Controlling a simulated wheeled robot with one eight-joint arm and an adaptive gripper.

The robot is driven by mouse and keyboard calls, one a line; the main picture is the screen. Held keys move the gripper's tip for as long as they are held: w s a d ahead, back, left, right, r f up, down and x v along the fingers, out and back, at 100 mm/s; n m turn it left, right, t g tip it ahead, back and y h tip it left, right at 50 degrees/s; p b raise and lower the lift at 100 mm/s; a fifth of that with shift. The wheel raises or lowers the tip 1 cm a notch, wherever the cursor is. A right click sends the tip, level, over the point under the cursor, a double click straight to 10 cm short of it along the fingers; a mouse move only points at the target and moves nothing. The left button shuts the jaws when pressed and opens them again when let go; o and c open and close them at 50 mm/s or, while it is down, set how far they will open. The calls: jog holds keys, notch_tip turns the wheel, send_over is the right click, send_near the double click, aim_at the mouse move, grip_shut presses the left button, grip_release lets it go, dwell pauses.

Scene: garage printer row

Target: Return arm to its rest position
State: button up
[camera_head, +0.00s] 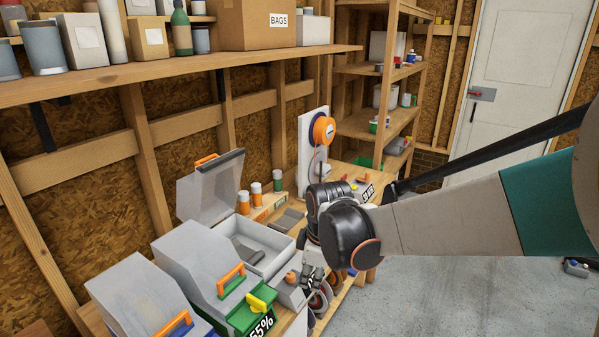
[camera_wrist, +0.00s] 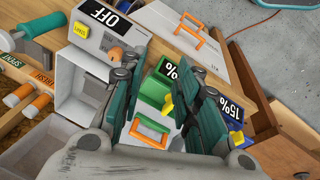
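My arm reaches in from the right of the head view and bends down at a black joint. My gripper (camera_head: 313,281) hangs beside the front of the open-lidded printer (camera_head: 215,188), over the bench's front side. In the wrist view, the teal fingers of my gripper (camera_wrist: 165,80) stand apart with nothing held between them. Behind the gap is the green-fronted unit (camera_wrist: 151,92) with an orange handle and a yellow tab. Whether any finger touches it cannot be told.
Grey printers (camera_head: 140,297) line the bench at lower left. A wooden shelf (camera_head: 190,70) with boxes and bottles runs above. A spool stand (camera_head: 311,150) is behind the gripper. The concrete floor (camera_head: 450,300) at right is mostly clear, under my arm.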

jog(key=s+d+r+m+t+b, duration=0.25)
jog(key=s+d+r+m, duration=0.35)
jog(key=d, duration=0.3)
jog(key=s+d+f+m+t+b, duration=0.1)
jog(key=s+d+m+b, duration=0.1)
jog(key=s, duration=0.4)
jog(key=s+d+f+m+t+h+b, duration=0.1)
jog(key=s+d+f+m+b, duration=0.1)
jog(key=s+d+m, duration=0.3)
jog(key=shift+s+f+m, duration=0.2)
jog(key=shift+s+m, duration=0.6)
jog(key=shift+s, duration=0.35)
